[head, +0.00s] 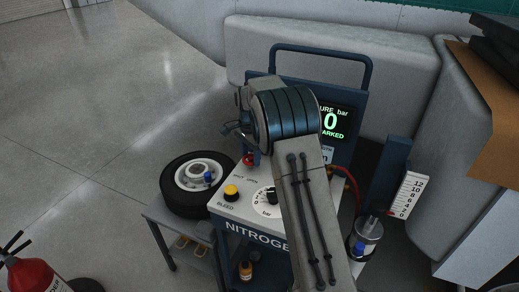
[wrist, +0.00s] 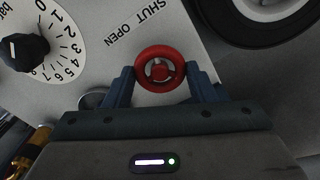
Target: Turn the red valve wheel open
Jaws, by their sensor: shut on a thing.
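The red valve wheel (wrist: 160,68) is a small spoked ring on the pale panel of the nitrogen cart. In the wrist view my gripper (wrist: 160,80) has one blue finger on each side of the wheel, shut on its rim. The words SHUT and OPEN are printed on the panel beside it. In the head view only part of the red wheel (head: 250,159) shows below my wrist, which hides much of it and the gripper's fingertips.
On the panel (head: 228,205) are a yellow BLEED button (head: 231,192) and a black dial knob (head: 271,195). A display (head: 334,122) reads 0 bar. A tyre (head: 176,207) lies left of the cart. A fire extinguisher (head: 32,275) stands at lower left. Open floor lies at upper left.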

